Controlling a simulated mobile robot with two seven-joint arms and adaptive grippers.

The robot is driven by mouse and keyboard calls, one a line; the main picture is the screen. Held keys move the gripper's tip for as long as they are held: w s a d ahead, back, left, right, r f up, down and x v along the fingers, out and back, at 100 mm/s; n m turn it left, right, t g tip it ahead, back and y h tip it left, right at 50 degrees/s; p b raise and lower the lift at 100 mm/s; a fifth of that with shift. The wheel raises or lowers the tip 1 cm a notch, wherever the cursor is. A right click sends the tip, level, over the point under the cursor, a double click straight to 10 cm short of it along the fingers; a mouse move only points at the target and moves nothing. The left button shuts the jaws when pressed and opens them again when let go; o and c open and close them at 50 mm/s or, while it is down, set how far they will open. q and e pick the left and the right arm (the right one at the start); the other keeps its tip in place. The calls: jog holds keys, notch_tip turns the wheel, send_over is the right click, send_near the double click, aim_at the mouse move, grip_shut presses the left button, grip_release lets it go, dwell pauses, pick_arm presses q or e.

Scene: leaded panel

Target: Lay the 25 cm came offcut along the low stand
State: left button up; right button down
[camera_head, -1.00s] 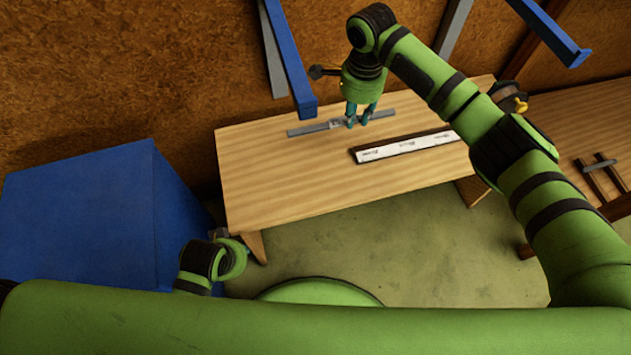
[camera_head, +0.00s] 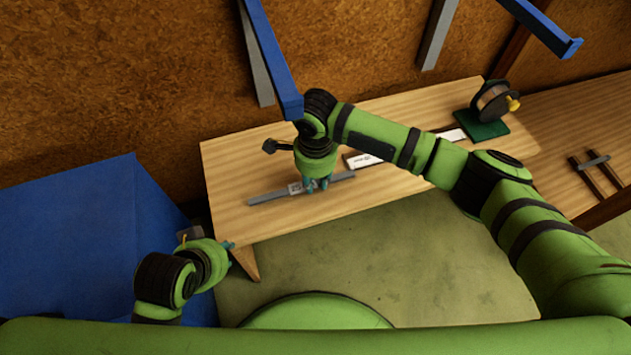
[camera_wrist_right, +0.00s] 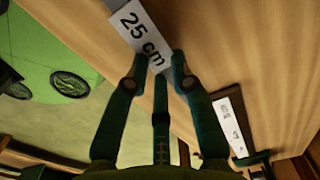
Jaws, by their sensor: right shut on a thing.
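The 25 cm came offcut (camera_head: 268,196) is a thin grey strip with a "25 cm" label, which reads clearly in the right wrist view (camera_wrist_right: 141,32). My right gripper (camera_head: 318,186) points down and is shut on the offcut, just right of the label. The offcut is over the front part of the wooden table; whether it touches the top is unclear. A long, low dark piece with a white, marked face (camera_head: 362,160) lies behind it, partly hidden by my right arm; it may be the low stand. My left gripper (camera_head: 230,245) is by the table's front left corner, its fingers too small to read.
The wooden table (camera_head: 232,165) is mostly bare at left. A spool on a green base (camera_head: 490,108) stands at its back right. A blue block (camera_head: 80,240) stands left; blue bars (camera_head: 272,60) hang above.

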jog(key=shift+f, duration=0.3)
pick_arm(q)
jog(key=shift+w+d+r+t, duration=0.2)
jog(key=shift+w+r+t, duration=0.15)
jog(key=shift+w, duration=0.25)
pick_arm(e)
jog(key=c, duration=1.4)
grip_release()
jog(key=shift+f, duration=0.1)
jog(key=o, duration=0.3)
pick_arm(q)
jog(key=shift+s+a+f, duration=0.1)
jog(key=shift+s, duration=0.25)
pick_arm(e)
jog(key=shift+o, duration=0.2)
pick_arm(q)
jog(key=shift+w, duration=0.1)
